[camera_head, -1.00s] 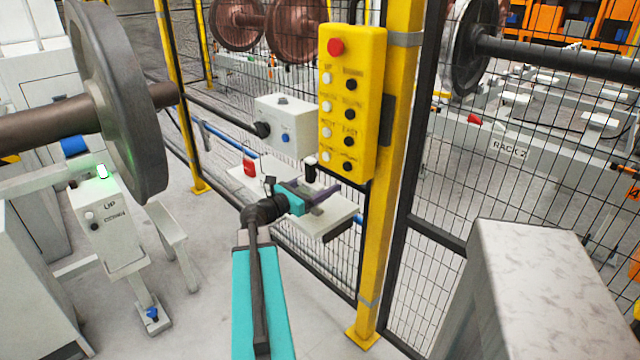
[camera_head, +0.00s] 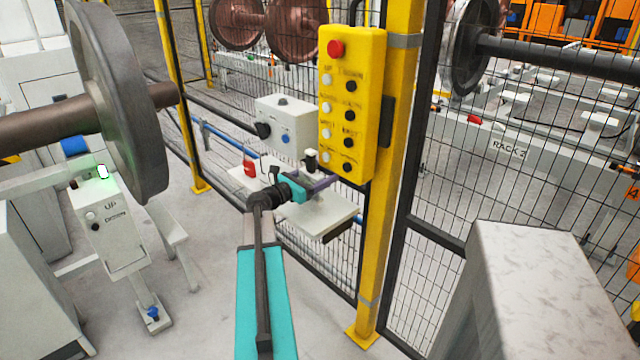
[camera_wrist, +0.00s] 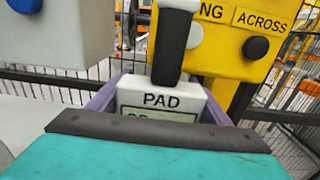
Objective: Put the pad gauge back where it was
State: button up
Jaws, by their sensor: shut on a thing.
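The pad gauge (camera_wrist: 161,100) is a pale block marked PAD with a black upright handle, in the middle of the wrist view. In the head view its dark handle with a white top (camera_head: 311,158) shows above my gripper (camera_head: 319,182). The purple fingers of my gripper (camera_wrist: 160,112) lie on both sides of the block, shut on it. The gauge is upright, at the small white shelf (camera_head: 335,222) on the fence. My gripper hides its underside, so I cannot tell whether it touches the shelf.
A yellow button panel (camera_head: 350,105) on a yellow post stands close behind and right of the gauge. A grey control box (camera_head: 285,125) is behind the shelf. The shelf's front right is bare.

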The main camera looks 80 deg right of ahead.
jog(key=shift+f, duration=1.7)
jog(key=shift+f, duration=0.1)
jog(key=o, duration=1.5)
jog(key=shift+c, duration=0.2)
jog(key=b+v, duration=0.1)
jog(key=v, duration=1)
jog(key=shift+s, duration=0.1)
jog(key=shift+w+a, duration=0.35)
jog(key=shift+a, duration=0.15)
